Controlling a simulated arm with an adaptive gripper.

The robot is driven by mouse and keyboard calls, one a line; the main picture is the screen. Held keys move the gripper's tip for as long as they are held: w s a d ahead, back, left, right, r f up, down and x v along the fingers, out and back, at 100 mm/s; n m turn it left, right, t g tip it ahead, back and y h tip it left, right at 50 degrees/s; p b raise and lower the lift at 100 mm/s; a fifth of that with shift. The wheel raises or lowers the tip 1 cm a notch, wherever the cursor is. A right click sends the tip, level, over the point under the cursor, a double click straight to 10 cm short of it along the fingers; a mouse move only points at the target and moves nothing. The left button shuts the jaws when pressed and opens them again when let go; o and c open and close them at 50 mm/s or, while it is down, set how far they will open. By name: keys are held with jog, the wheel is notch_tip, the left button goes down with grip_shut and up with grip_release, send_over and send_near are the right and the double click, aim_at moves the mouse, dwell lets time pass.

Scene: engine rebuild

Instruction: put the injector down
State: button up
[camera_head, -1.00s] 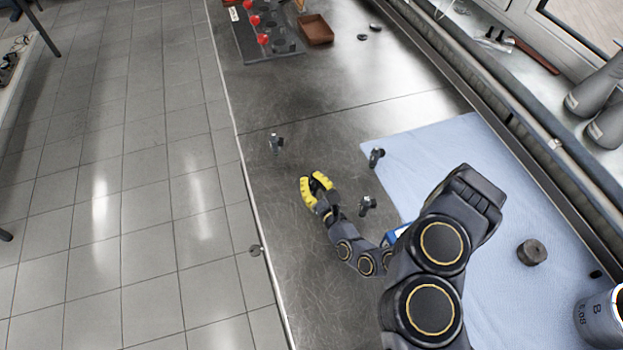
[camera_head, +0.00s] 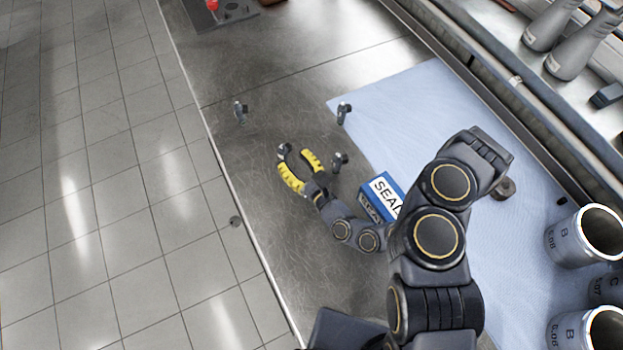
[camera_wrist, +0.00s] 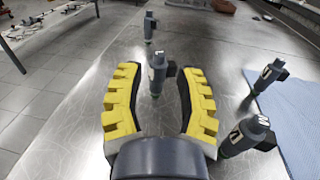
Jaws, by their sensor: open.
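My gripper (camera_head: 297,152) has yellow padded fingers spread wide above the steel bench. One dark grey injector (camera_wrist: 157,75) stands upright between the fingers in the wrist view, with a visible gap on either side. In the head view this injector (camera_head: 284,150) shows near the left fingertip. Another injector (camera_head: 240,112) stands farther ahead on the bare bench. Two more injectors stand to the right, one (camera_head: 343,112) at the corner of the blue cloth and one (camera_head: 339,162) close to the right finger.
A blue and white box (camera_head: 378,200) marked SEAL lies beside my arm. The blue cloth (camera_head: 400,100) covers the right side. Metal cylinders (camera_head: 570,240) stand at the lower right. The bench's left edge drops to a tiled floor. Bare steel lies ahead.

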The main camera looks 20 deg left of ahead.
jog(key=shift+v, duration=3.25)
